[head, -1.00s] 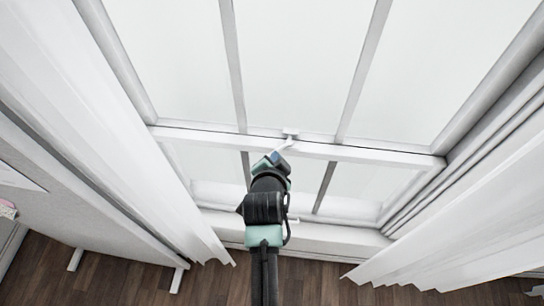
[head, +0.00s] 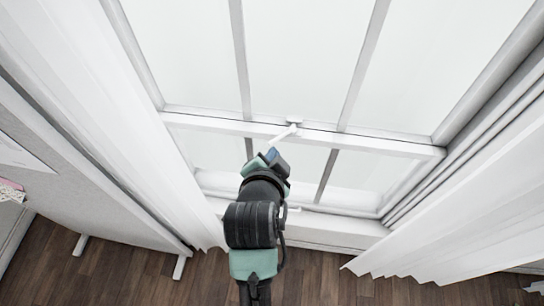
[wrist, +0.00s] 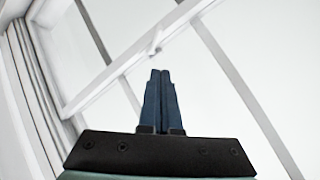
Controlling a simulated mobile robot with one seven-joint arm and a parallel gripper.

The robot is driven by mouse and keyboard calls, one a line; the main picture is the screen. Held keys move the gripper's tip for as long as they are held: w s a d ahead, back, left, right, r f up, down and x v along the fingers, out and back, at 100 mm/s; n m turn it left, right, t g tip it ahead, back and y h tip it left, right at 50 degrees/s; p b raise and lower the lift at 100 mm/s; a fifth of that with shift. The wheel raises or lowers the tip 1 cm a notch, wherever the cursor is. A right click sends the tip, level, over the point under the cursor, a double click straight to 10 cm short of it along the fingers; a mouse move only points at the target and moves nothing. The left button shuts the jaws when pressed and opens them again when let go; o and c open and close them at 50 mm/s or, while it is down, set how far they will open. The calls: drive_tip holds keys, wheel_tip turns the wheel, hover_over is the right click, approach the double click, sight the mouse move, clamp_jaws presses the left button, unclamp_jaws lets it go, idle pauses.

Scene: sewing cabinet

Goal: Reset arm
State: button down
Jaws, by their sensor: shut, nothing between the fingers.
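My gripper (head: 270,156) is in front of the window, below its middle rail, in the head view. In the wrist view its two dark blue fingers (wrist: 160,75) are together, with nothing between them. A white window latch (head: 287,130) sits on the middle rail (head: 365,143), its handle slanting down to the left towards my fingertips. In the wrist view the latch (wrist: 155,46) shows just beyond the fingertips. Whether the fingers touch it I cannot tell.
White curtains hang on the left (head: 110,130) and right (head: 460,225). A grey panel on feet (head: 70,170) stands at the left. The window sill (head: 330,228) is below my gripper. The dark wooden floor (head: 110,275) looks clear near the front.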

drive_tip(key=shift+s+a+r, duration=0.1)
drive_tip(key=shift+r, duration=0.05)
drive_tip(key=shift+s, duration=0.1)
